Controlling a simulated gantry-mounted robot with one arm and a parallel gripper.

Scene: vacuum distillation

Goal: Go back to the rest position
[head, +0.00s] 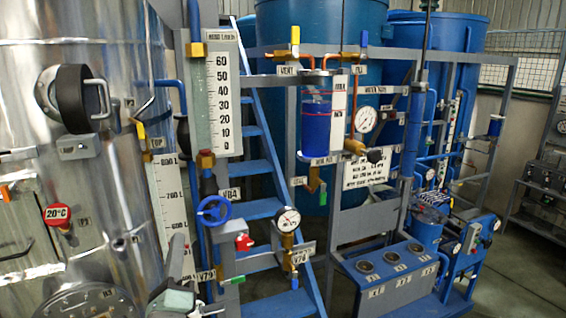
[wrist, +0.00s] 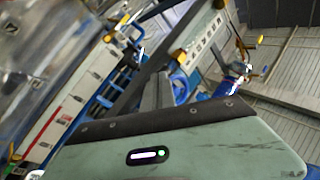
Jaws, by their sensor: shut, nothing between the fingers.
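My gripper (wrist: 158,90) is seen in the wrist view beyond its pale green housing, which has a small lit indicator. Its dark grey fingers look closed and empty, and they are partly blurred into the background. In the head view a pale green part of my arm (head: 176,299) shows at the bottom edge, in front of the steel tank. Nothing hangs from my gripper.
A shiny steel tank (head: 110,180) fills the left.

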